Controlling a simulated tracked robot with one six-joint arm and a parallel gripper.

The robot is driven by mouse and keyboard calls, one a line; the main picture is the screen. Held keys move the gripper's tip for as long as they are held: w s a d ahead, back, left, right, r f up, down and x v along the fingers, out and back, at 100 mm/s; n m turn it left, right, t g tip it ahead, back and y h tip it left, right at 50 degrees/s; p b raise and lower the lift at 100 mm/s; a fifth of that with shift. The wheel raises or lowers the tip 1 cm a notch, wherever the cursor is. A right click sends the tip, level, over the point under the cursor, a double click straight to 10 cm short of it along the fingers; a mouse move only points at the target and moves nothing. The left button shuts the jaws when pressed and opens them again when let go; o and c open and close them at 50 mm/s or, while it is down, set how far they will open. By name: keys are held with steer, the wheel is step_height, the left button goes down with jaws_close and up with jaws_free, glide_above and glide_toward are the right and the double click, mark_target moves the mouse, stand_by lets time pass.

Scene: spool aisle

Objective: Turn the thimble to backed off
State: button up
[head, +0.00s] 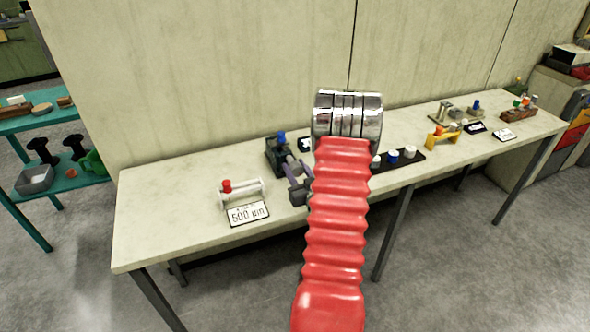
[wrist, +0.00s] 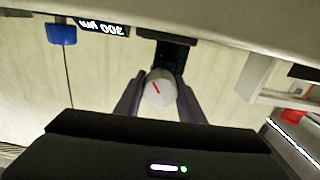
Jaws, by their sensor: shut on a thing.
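The thimble (wrist: 159,88) is a pale grey cylinder with a red line on its end face, seen end-on in the wrist view. The line slants from upper left to lower right. My gripper (wrist: 157,92) has one finger on each side of it and is shut on it. In the head view my gripper (head: 296,175) reaches the dark micrometer stand (head: 276,157) with a blue knob (head: 281,136). The thimble is mostly hidden there. A black display (wrist: 102,27) appears upside down in the wrist view and seems to read 300 µm.
A card (head: 247,213) reading 500 µm lies before a white holder (head: 240,192) with a red knob, left of my gripper. A black tray (head: 398,161) with several knobs lies to the right, partly behind my arm. The bench's (head: 150,225) left end is clear.

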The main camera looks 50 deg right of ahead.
steer(key=n, duration=0.4)
steer(key=shift+a, duration=0.1)
steer(key=n, duration=0.3)
steer(key=shift+n, duration=0.4)
steer(key=n, duration=0.7)
steer(key=shift+w+a, duration=0.1)
steer(key=n, duration=0.6)
steer(key=shift+f+n, duration=0.15)
steer(key=shift+n, duration=0.15)
steer(key=n, duration=0.6)
steer(key=shift+f, duration=0.1)
steer(key=o, duration=1)
